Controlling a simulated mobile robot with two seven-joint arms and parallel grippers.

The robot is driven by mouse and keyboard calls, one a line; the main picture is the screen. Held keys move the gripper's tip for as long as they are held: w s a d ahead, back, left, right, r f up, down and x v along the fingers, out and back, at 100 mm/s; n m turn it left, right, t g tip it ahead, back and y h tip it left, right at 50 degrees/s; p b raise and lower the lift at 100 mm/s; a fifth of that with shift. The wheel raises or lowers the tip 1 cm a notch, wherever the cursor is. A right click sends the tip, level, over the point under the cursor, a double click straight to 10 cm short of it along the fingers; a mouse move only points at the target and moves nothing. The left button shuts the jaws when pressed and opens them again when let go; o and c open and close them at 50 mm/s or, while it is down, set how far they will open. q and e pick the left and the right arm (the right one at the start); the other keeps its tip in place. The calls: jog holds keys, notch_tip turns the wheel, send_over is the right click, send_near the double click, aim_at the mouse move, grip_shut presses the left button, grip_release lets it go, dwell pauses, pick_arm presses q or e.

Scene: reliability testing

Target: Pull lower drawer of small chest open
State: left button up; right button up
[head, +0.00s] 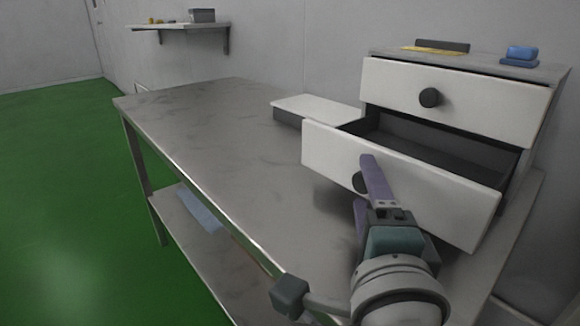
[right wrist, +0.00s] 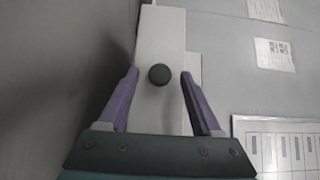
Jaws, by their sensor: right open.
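The small chest (head: 540,120) stands on the right part of the metal table, with white drawer fronts and dark round knobs. Its lower drawer (head: 425,185) is pulled out, and its dark, empty-looking inside shows. The upper drawer (head: 470,98) is shut. My right gripper (head: 362,180) is at the lower drawer's knob (head: 359,182), which is partly hidden behind a purple finger. In the right wrist view the gripper (right wrist: 160,88) is open, with the dark knob (right wrist: 159,74) between its fingers and a gap on both sides. My left gripper is not in view.
A white-topped flat box (head: 318,106) lies on the table (head: 215,125) left of the chest. A yellow item (head: 435,50), a dark block and a blue object (head: 520,54) lie on the chest top. The table's left part is clear. A wall shelf (head: 180,27) holds small items.

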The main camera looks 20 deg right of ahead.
jog(key=v, duration=1)
jog(key=shift+w+p, duration=0.1)
jog(key=shift+p, duration=0.2)
